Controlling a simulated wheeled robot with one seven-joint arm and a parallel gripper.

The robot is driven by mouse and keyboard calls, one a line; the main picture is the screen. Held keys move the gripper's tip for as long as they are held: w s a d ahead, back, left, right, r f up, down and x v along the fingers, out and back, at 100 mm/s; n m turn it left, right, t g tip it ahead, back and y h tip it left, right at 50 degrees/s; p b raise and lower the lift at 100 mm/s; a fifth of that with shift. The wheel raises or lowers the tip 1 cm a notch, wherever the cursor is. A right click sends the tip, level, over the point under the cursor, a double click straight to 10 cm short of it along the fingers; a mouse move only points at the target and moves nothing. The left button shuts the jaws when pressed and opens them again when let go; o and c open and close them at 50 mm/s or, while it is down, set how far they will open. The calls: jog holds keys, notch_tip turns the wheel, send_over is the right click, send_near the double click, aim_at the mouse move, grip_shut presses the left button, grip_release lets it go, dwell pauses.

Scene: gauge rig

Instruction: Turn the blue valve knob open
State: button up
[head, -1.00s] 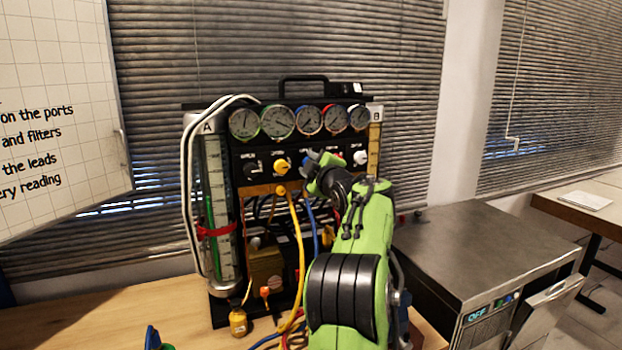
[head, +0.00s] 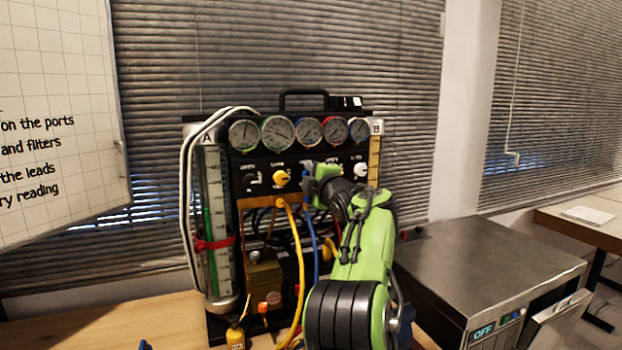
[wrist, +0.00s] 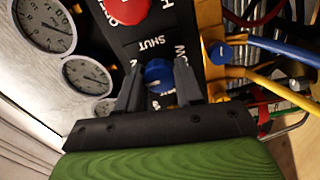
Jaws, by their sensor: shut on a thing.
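The blue valve knob (wrist: 158,74) sits on the black panel between the two fingers of my gripper (wrist: 158,90) in the wrist view. The fingers are shut on it, one on each side. The printed word SHUT and part of another label show beside it on the panel. In the head view my gripper (head: 311,184) is at the knob row of the gauge rig (head: 232,165), right of the yellow knob (head: 281,178), and hides the blue knob.
A red knob (wrist: 125,8) is close to the gripper in the wrist view. Several round gauges (head: 278,132) line the panel above. Yellow (head: 297,260) and blue (head: 314,245) hoses hang below. A grey cabinet (head: 480,260) stands at the right.

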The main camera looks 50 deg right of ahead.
jog(key=shift+f, duration=0.1)
jog(key=o, duration=1)
jog(key=shift+o, duration=0.2)
jog(key=b+v, duration=0.3)
jog(key=v, duration=1.2)
jog(key=shift+s+a, duration=0.15)
jog(key=shift+s, duration=0.15)
jog(key=shift+a, duration=0.1)
